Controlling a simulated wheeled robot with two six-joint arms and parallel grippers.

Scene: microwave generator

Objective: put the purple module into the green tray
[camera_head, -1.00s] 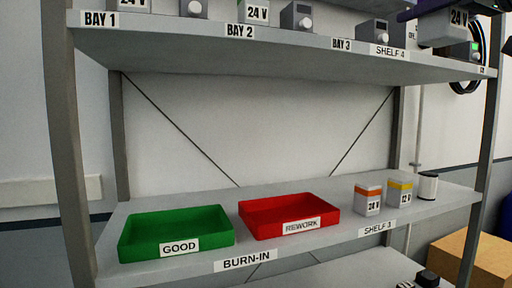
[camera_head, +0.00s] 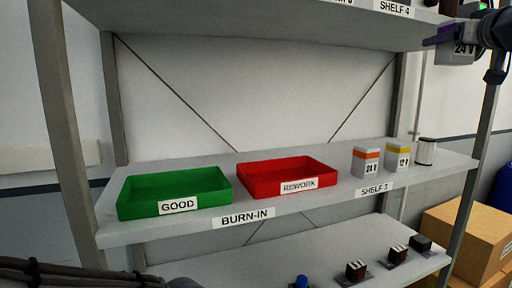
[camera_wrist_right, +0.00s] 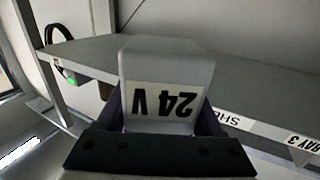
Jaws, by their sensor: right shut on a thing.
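My right gripper (camera_head: 452,38) is at the upper right of the head view, shut on a grey module labelled 24 V (camera_head: 463,50). The module also fills the middle of the right wrist view (camera_wrist_right: 166,75), where its label appears upside down. Purple shows beside the module at the jaws; I cannot tell whether it is part of the module or the fingers. The green tray (camera_head: 128,207), labelled GOOD, stands empty on the middle shelf at the left, far from this gripper. My left gripper is out of view.
A rack post (camera_head: 472,180) is at the right. The upper shelf (camera_head: 260,22) overhangs the trays.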

